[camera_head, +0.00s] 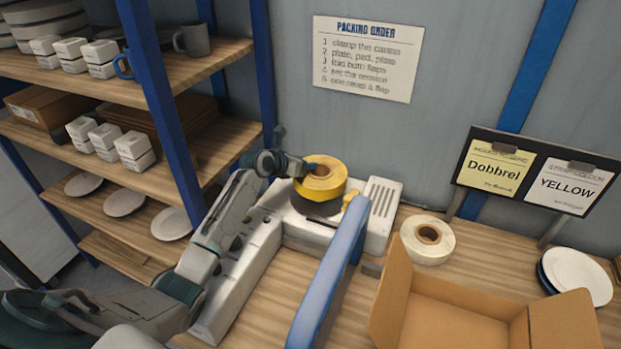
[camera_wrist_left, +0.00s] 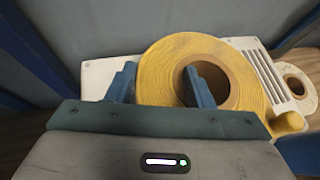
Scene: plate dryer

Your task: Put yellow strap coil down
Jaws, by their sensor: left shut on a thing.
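The yellow strap coil (camera_head: 335,180) is in my left gripper (camera_head: 302,167), above a dark round thing (camera_head: 318,208) on a pale machine (camera_head: 379,210) at the back of the bench. Whether the coil touches what is under it I cannot tell. In the left wrist view the coil (camera_wrist_left: 165,60) fills the middle. My left gripper (camera_wrist_left: 160,86) is shut across its ring wall, one finger outside and the other in its hole. The machine (camera_wrist_left: 100,75) shows behind the coil. My right gripper is not in view.
A white coil (camera_head: 442,243) lies right of the machine. An open cardboard box (camera_head: 470,298) stands in front, with a blue bar (camera_head: 328,275) to its left. A board (camera_head: 518,149) reads Dobbrel and YELLOW. Plates (camera_head: 578,277) lie far right. Shelves (camera_head: 215,145) stand left.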

